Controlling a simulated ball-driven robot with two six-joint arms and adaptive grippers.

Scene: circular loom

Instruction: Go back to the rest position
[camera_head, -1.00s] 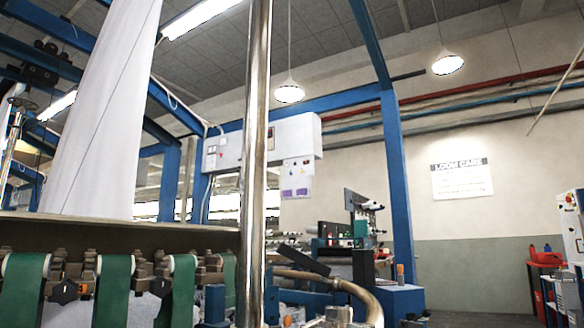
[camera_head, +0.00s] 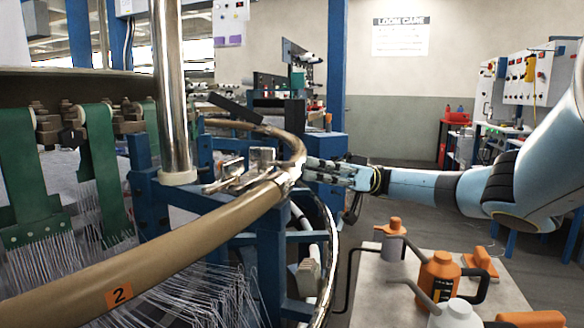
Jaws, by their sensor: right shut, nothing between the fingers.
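My right arm comes in from the right edge, light blue with dark joints. Its right gripper (camera_head: 318,168) points left, shut, with nothing seen between the fingers. The fingertips are close beside the loom's curved tan rail (camera_head: 217,218), near a metal clamp piece (camera_head: 248,168); I cannot tell whether they touch it. My left gripper is not in view.
A polished vertical post (camera_head: 169,90) stands at left. Green straps (camera_head: 25,165) and wires hang behind the rail. A tabletop (camera_head: 375,297) at lower right holds an orange bottle (camera_head: 438,275) and other orange-and-white items. Grey floor lies beyond the arm.

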